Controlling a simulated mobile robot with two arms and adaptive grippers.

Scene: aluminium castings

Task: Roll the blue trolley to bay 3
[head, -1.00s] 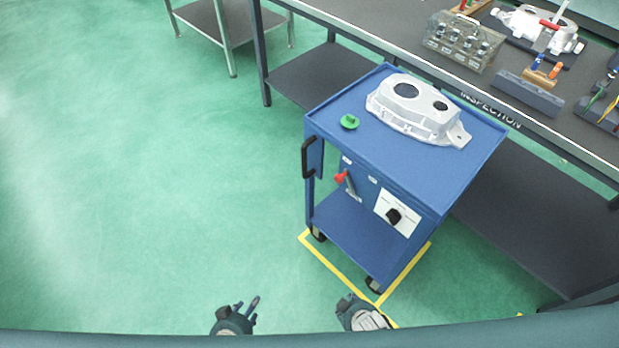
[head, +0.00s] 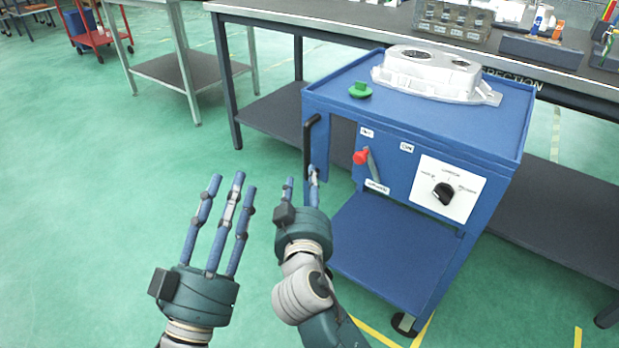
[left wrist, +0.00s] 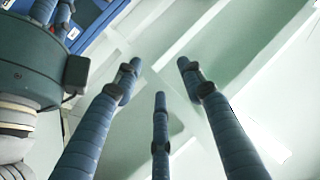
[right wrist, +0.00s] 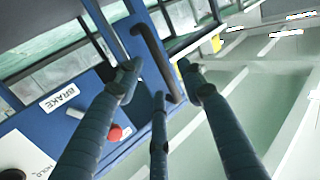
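The blue trolley (head: 425,235) stands upright in front of the inspection bench. Its black handle (head: 310,140) is on its left side and also shows in the right wrist view (right wrist: 155,60). A lever with a red knob (head: 361,157) and a black dial (head: 444,193) are on its front. My right gripper (head: 301,185) is open at the handle's lower end, its fingers pointing toward the handle; I cannot tell whether they touch it. My left gripper (head: 223,190) is open and empty, left of the trolley, fingers pointing up. No bay number is readable.
A white casting (head: 435,75) and a green knob-like part (head: 360,89) lie on the trolley top. The inspection bench (head: 300,18) runs behind. A grey table (head: 175,70) and red cart (head: 95,37) stand further back left. Yellow floor tape (head: 375,333) lies below; the left floor is clear.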

